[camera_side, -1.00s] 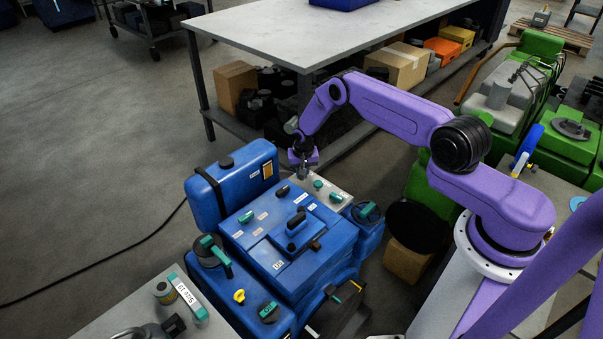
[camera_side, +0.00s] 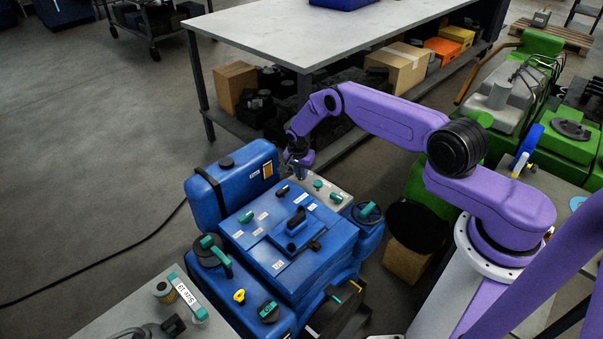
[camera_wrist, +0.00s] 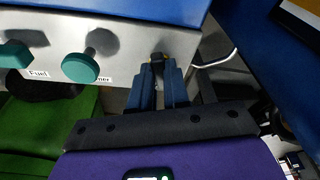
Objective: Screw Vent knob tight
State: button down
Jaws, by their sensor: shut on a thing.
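Most of the knob is hidden between the fingertips. In the side view my gripper (camera_side: 300,173) is at the far end of the grey panel (camera_side: 330,187) on the blue engine (camera_side: 298,246), and the knob cannot be made out there.
Two teal knobs stand on the panel beside my gripper, one (camera_wrist: 80,67) close by and one (camera_wrist: 15,54) near the "Fuel" label. A bent metal pipe (camera_wrist: 215,62) runs right of the fingers. A blue tank (camera_side: 230,185) stands left of the gripper. A workbench (camera_side: 300,35) is behind.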

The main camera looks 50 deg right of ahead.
jog(key=shift+m, duration=0.6)
jog(key=m, duration=0.2)
jog(key=shift+w+m+g, duration=0.1)
jog(key=shift+m+g, duration=0.2)
jog(key=shift+g, duration=0.1)
jog(key=c, duration=1)
grip_release()
jog(key=shift+c, duration=0.2)
jog(key=shift+r, duration=2.75)
jog(key=shift+r, duration=2)
